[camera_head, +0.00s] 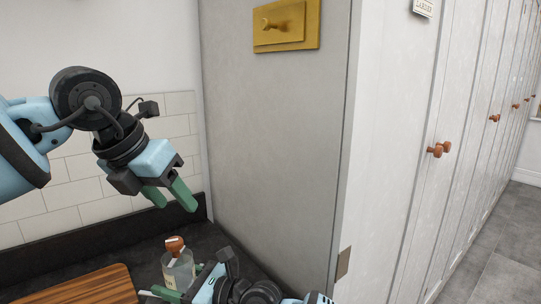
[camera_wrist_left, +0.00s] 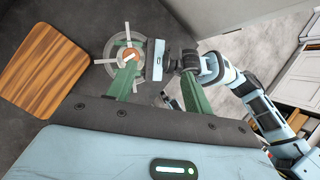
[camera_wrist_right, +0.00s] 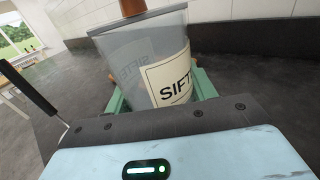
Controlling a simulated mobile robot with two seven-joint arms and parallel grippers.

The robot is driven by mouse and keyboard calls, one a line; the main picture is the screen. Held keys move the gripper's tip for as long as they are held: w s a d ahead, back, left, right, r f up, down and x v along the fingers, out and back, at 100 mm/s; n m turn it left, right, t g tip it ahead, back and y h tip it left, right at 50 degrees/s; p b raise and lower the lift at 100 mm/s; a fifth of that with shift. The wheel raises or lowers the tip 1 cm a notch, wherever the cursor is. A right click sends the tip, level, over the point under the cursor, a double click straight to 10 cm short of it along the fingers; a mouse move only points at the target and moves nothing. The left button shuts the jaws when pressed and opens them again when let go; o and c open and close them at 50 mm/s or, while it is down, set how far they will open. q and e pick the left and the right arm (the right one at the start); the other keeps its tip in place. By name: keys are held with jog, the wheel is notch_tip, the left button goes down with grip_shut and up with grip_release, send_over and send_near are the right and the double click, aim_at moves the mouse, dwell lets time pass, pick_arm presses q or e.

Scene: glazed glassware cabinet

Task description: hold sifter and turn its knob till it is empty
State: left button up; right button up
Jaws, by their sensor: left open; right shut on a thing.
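The sifter (camera_head: 178,271) is a clear, round container with a cream label, standing on the dark counter at the bottom of the head view. Its orange-brown knob (camera_head: 175,245) sits on top; the left wrist view shows the knob (camera_wrist_left: 130,54) from above with pale bars around it. My right gripper (camera_head: 192,290) is shut on the sifter's body, with green fingers either side of it in the right wrist view (camera_wrist_right: 150,70). My left gripper (camera_head: 168,194) is open and empty, above the knob and apart from it. How much is inside the sifter I cannot tell.
A striped wooden board (camera_head: 85,288) lies left of the sifter. A tall grey panel (camera_head: 275,140) with a yellow plaque (camera_head: 286,24) stands close on the right. A tiled wall (camera_head: 75,195) is behind the counter. A thin dark rod (camera_wrist_right: 32,88) shows in the right wrist view.

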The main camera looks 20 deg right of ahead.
pick_arm(q)
jog(key=d+r+n+t+h, duration=0.1)
jog(key=d+r+n+h, duration=0.1)
jog(key=d+h, duration=0.5)
jog(key=d+r+n+t+h, duration=0.1)
jog(key=d+r+n+h, duration=0.2)
jog(key=d, duration=0.7)
jog(key=shift+s+n+h, duration=0.35)
jog(key=shift+n+h, duration=0.85)
jog(key=shift+h, duration=1.1)
jog(key=shift+t, duration=0.4)
jog(key=shift+d, duration=0.1)
